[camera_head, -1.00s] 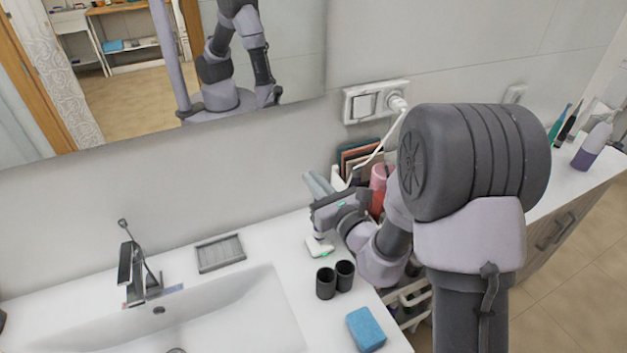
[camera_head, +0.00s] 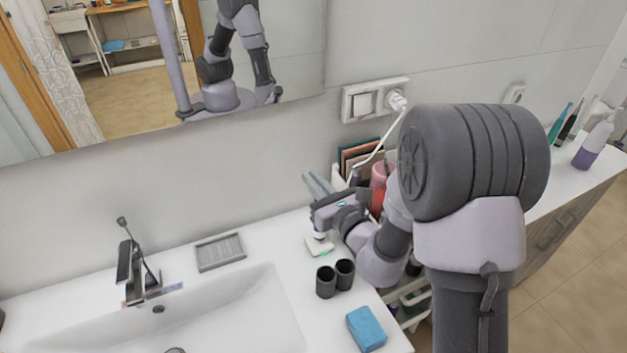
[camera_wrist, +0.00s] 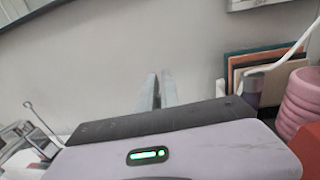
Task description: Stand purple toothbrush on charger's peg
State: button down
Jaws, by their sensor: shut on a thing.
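My gripper (camera_head: 312,180) is at the back edge of the counter, with its grey fingers toward the wall. In the wrist view its fingers (camera_wrist: 155,93) are close together above the gripper's body. The white charger (camera_head: 317,245), with a small green light, sits on the counter just below my gripper. A small purple-and-white part of the toothbrush (camera_head: 320,233) shows between my gripper and the charger. The rest of the toothbrush is hidden, and so is the peg. I cannot tell whether the toothbrush touches the charger.
Two dark cups (camera_head: 335,280) and a blue sponge (camera_head: 366,329) stand in front. A grey soap dish (camera_head: 220,252) lies to the left beside the sink (camera_head: 215,325). A cart with a pink ribbed container (camera_wrist: 302,100) is to the right. A white cable (camera_head: 372,155) hangs from the socket.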

jog(key=shift+f+b, duration=0.85)
jog(key=shift+f, duration=0.2)
jog(key=c, duration=1.5)
grip_release()
jog(key=shift+d, duration=0.1)
